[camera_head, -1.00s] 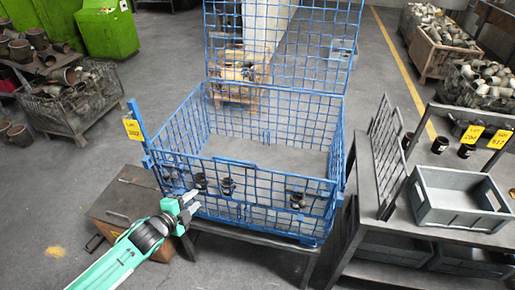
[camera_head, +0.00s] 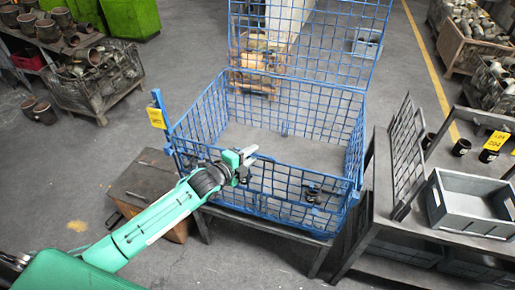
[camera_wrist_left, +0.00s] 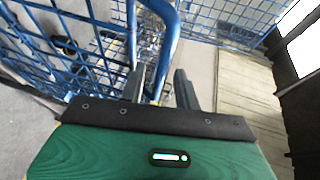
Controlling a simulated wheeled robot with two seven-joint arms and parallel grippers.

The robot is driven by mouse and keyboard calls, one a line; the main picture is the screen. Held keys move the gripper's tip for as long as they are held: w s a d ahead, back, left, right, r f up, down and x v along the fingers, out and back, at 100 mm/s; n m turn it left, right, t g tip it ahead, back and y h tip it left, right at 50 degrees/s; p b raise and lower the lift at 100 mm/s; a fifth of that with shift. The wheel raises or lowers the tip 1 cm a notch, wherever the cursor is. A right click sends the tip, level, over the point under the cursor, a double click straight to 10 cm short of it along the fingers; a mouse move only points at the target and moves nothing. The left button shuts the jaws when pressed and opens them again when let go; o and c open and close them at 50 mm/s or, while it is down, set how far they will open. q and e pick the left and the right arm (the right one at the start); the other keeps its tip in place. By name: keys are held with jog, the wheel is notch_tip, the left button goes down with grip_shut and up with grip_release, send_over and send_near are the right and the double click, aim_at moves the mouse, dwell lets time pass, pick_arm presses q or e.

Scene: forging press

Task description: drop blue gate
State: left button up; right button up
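The blue wire-mesh cage (camera_head: 212,117) stands on a dark low stand, and its blue front gate (camera_head: 285,185) is upright. My left gripper (camera_head: 250,156) is at the top of this front side, left of its middle. In the left wrist view, the two dark fingertips of my left gripper (camera_wrist_left: 160,88) are apart, with a blue bar (camera_wrist_left: 165,55) running down between them. I cannot tell whether they touch the bar. My left forearm and gripper hide part of the front mesh. My right gripper is not in view.
A tall blue mesh panel (camera_head: 310,40) rises at the cage's back. A grey table with a grey bin (camera_head: 470,203) and an upright grey grate (camera_head: 405,150) stands close on the right. A brown box (camera_head: 150,180) is beside the cage's left front. The cage floor looks mostly clear.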

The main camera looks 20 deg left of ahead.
pick_arm(q)
jog(key=shift+p+x, duration=0.35)
jog(key=shift+x, duration=1.45)
jog(key=shift+c, duration=0.2)
grip_shut()
